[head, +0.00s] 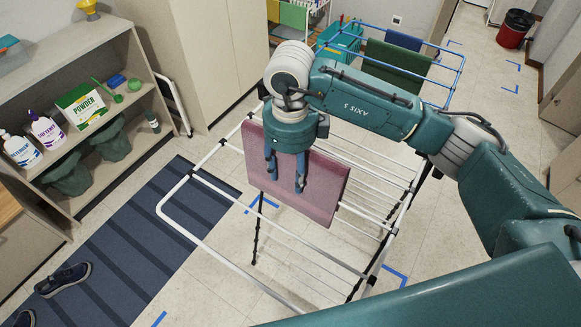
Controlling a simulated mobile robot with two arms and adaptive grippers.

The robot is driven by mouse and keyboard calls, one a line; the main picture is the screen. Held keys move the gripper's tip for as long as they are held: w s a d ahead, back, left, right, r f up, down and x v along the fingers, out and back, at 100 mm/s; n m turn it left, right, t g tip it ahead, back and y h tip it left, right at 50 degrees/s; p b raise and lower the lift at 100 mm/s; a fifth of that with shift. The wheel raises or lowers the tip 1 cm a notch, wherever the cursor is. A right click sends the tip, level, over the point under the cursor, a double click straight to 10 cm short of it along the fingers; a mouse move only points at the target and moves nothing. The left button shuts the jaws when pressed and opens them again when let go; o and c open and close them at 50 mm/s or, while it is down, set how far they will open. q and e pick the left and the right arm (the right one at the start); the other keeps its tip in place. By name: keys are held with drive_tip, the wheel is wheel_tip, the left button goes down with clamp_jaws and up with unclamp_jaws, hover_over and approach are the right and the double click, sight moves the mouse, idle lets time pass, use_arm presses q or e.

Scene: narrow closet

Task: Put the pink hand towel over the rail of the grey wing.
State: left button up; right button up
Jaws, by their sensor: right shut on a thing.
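The pink hand towel (325,190) hangs in a flat sheet at the drying rack, in the middle of the head view. My right gripper (286,182) points down in front of it, its blue fingers shut on the towel. The fingers and wrist hide part of the towel's upper left. The grey wing (215,246) of the rack, with its pale rails, reaches toward the lower left and holds nothing along its near outer rail. I cannot tell whether the towel touches a rail behind the gripper. My left gripper is not in view.
The rack's blue wing (462,62) at the back carries a dark green cloth (397,68) and a navy cloth (404,40). A shelf with detergents (45,130) stands left. A striped mat (135,250) with dark shoes (63,280) lies on the floor. A red-black bin (515,28) stands far right.

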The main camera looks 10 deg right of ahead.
sight(290, 197)
drive_tip(key=shift+f+b, duration=2.6)
drive_tip(key=shift+f, duration=2.75)
drive_tip(key=o, duration=1.6)
wheel_tip(290, 197, up, 12)
